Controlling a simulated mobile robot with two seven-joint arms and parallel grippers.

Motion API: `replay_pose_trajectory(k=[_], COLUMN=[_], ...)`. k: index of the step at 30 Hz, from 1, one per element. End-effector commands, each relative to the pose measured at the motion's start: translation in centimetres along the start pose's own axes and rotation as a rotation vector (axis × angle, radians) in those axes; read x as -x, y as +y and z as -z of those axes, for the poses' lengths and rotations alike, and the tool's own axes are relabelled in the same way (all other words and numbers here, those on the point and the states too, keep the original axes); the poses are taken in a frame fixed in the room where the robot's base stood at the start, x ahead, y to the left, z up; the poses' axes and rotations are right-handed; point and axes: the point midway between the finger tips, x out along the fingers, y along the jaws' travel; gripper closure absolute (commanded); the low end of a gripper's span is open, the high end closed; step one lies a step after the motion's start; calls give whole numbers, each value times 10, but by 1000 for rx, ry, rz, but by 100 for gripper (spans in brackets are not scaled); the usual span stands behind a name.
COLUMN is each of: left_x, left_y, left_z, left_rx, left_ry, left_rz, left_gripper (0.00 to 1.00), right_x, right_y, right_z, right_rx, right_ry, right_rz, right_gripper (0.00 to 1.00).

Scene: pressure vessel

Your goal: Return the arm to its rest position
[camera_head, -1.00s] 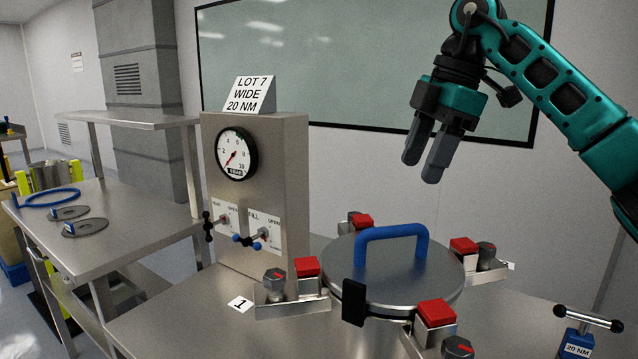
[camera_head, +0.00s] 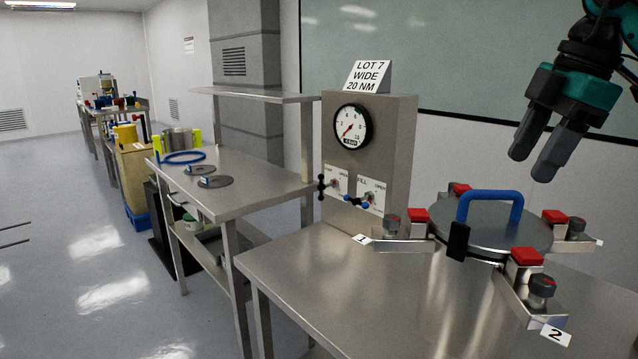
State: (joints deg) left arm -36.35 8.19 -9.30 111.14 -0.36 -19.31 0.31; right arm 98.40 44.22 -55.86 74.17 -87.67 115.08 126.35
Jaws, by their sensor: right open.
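My right gripper (camera_head: 548,152) hangs at the upper right, its two grey fingers pointing down with a gap between them. It is open and empty. It is in the air above the pressure vessel lid (camera_head: 490,226), apart from it. The teal arm runs out of the picture at the upper right. The round steel lid has a blue handle (camera_head: 489,197) and is ringed by clamps with red blocks (camera_head: 527,256) and dark knobs. My left gripper is not in view.
A steel panel with a gauge (camera_head: 353,127) and two valves stands behind the bench (camera_head: 330,285), under a card (camera_head: 368,76) reading LOT 7 WIDE 20 NM. A side table (camera_head: 240,190) holds a blue ring and flat discs. The floor at left is clear.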

Motion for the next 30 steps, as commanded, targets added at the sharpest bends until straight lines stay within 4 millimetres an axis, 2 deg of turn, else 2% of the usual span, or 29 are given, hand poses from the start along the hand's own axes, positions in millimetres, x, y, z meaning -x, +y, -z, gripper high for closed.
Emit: replay_pose_trajectory(k=[1, 3, 5, 9, 13, 15, 18, 21, 23, 26, 30], left_x=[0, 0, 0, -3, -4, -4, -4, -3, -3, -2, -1], left_y=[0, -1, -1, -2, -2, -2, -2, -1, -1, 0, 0], left_z=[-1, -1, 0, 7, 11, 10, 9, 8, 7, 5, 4], left_rx=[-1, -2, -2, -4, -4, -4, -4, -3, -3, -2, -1], left_ry=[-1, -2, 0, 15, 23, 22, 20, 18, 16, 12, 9], left_rz=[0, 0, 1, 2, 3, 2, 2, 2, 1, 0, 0], left_gripper=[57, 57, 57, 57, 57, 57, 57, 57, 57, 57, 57], right_x=[-22, -44, -61, -97, -117, -119, -115, -107, -103, -102, -120], right_y=[3, 6, 6, -3, -20, -28, -38, -40, -37, -30, -18], right_z=[19, 46, 70, 130, 190, 216, 242, 252, 251, 237, 196], right_rx=[80, 185, 268, 441, 552, 568, 529, 418, 319, 111, -242], right_ry=[64, 165, 259, 518, 821, 993, 1216, 1395, 1474, 1547, 1515], right_rz=[1, -15, -33, -91, -194, -275, -412, -571, -670, -831, -1021], right_gripper=[45, 45, 45, 45, 45, 45, 45, 45, 45, 45, 45])
